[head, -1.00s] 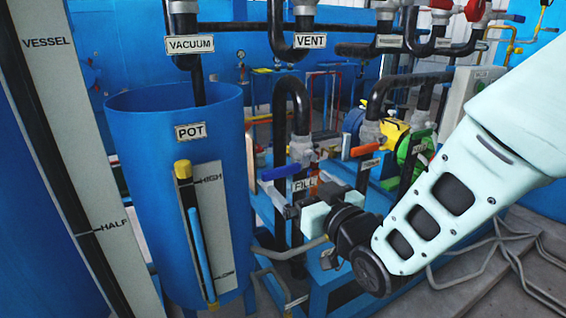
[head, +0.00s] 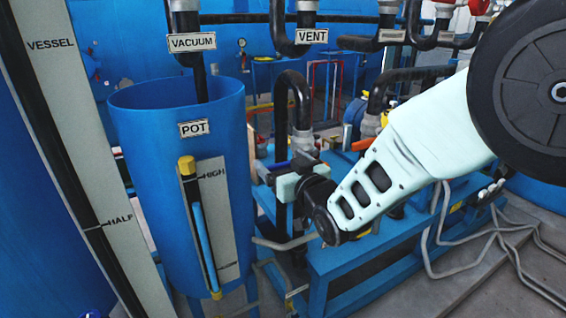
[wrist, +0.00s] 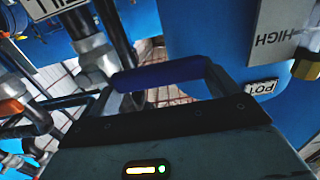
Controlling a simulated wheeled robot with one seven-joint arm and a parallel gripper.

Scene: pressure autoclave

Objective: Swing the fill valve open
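The fill valve's blue lever shows in the wrist view (wrist: 173,75), lying crosswise at the ends of my gripper's two fingers. In the head view only a sliver of the lever (head: 276,166) shows, just above my gripper (head: 270,179). My gripper's fingers are spread wide in the wrist view (wrist: 162,82), with a gap between them below the lever. Whether they touch it is not clear. The FILL label (wrist: 48,6) is partly cut off in the wrist view and hidden behind my gripper in the head view.
The blue pot (head: 180,160) with its level gauge stands close left of my gripper. An orange lever (head: 362,145) is to the right. Black pipes (head: 292,95) rise behind. A blue frame (head: 345,255) and grey hoses lie below right.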

